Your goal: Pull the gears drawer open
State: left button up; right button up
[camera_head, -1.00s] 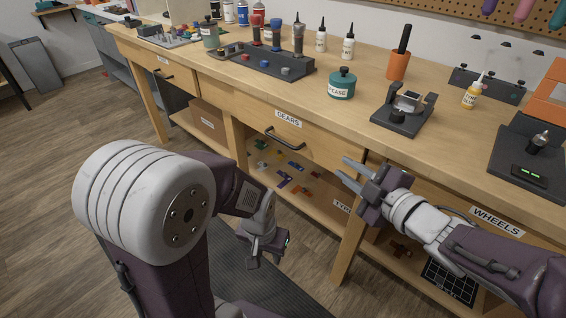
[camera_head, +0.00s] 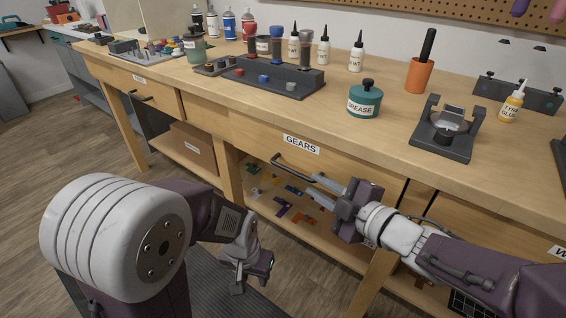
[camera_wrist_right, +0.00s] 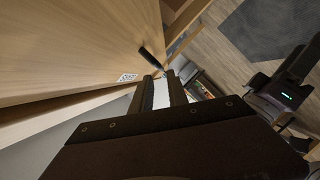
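The gears drawer (camera_head: 345,160) is at the middle of the bench, its wooden front flush under the top and marked with a GEARS label (camera_head: 301,144). It looks closed. Its dark bar handle (camera_head: 284,162) also shows in the right wrist view (camera_wrist_right: 150,57), just beyond the fingertips. My right gripper (camera_head: 314,186) is open, with two fingers apart, and reaches toward the right end of the handle. The wrist view shows no grip on the handle; whether a finger touches it I cannot tell. My left gripper (camera_head: 252,276) hangs low in front of the bench, open and empty.
The open shelf below holds several small coloured parts (camera_head: 283,205) and a cardboard box (camera_head: 193,150). A bench leg (camera_head: 372,288) stands below my right gripper. On the bench top are a grease pot (camera_head: 365,100), a dark tray (camera_head: 275,80) and bottles. The floor in front is clear.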

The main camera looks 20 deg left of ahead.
aim_at(300, 176)
jog(key=b+x, duration=0.3)
jog(key=x, duration=0.5)
jog(key=shift+f+b, duration=0.1)
jog(key=shift+b, duration=0.2)
jog(key=shift+w+a, duration=0.2)
jog(key=shift+a, duration=0.05)
grip_shut()
dwell(0.8)
